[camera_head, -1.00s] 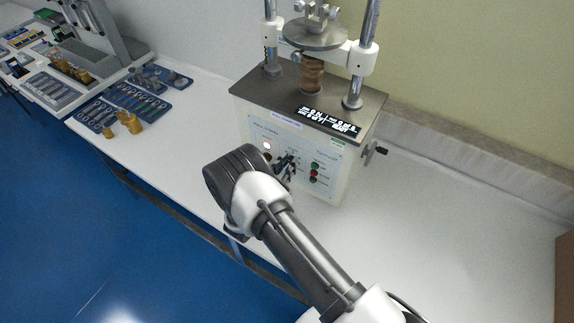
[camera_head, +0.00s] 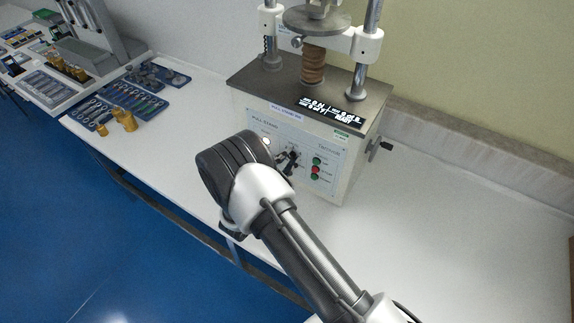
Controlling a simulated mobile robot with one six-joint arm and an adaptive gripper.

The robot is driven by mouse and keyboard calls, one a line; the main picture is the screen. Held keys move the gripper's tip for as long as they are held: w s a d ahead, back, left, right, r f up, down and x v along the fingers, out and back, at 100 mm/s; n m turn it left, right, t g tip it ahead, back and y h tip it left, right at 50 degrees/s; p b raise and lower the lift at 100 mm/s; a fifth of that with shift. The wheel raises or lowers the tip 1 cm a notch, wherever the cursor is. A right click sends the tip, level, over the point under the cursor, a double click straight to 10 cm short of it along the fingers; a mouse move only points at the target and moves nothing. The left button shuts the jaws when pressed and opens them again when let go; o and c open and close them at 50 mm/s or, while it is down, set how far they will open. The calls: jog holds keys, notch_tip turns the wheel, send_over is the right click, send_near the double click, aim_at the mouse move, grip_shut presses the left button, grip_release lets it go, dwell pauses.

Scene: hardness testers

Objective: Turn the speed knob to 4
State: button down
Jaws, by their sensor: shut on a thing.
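The pull-stand tester (camera_head: 245,119) stands on the white bench, its front panel (camera_head: 322,150) facing the room. My gripper (camera_head: 289,160) reaches that panel and is small and dark in this view. It is shut on what appears to be the speed knob, left of the coloured buttons. The knob is hidden behind the fingers and my wrist, so its pointer and scale cannot be read. A dark display (camera_head: 333,111) on the tester's top edge shows white text, including what looks like "READY".
Green and red buttons (camera_head: 316,168) sit just right of my gripper. A crank (camera_head: 382,146) sticks out on the tester's right side. Brass weights (camera_head: 125,120) and blue tool trays (camera_head: 124,101) lie to the left. The bench (camera_head: 440,215) is clear at right.

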jog(key=m+b, duration=0.3)
jog(key=m, duration=0.1)
jog(key=shift+f+m+b, duration=0.2)
jog(key=shift+m+b, duration=0.1)
jog(key=shift+b, duration=0.05)
jog(key=m+b, duration=0.4)
jog(key=shift+m+b, duration=0.3)
jog(key=shift+b, duration=0.05)
jog(key=m+b, duration=0.2)
jog(key=m, duration=0.1)
jog(key=shift+r+b, duration=0.15)
jog(key=shift+b, duration=0.15)
jog(key=shift+r+m, duration=0.1)
jog(key=shift+m, duration=1.4)
jog(key=c, duration=1.4)
grip_release()
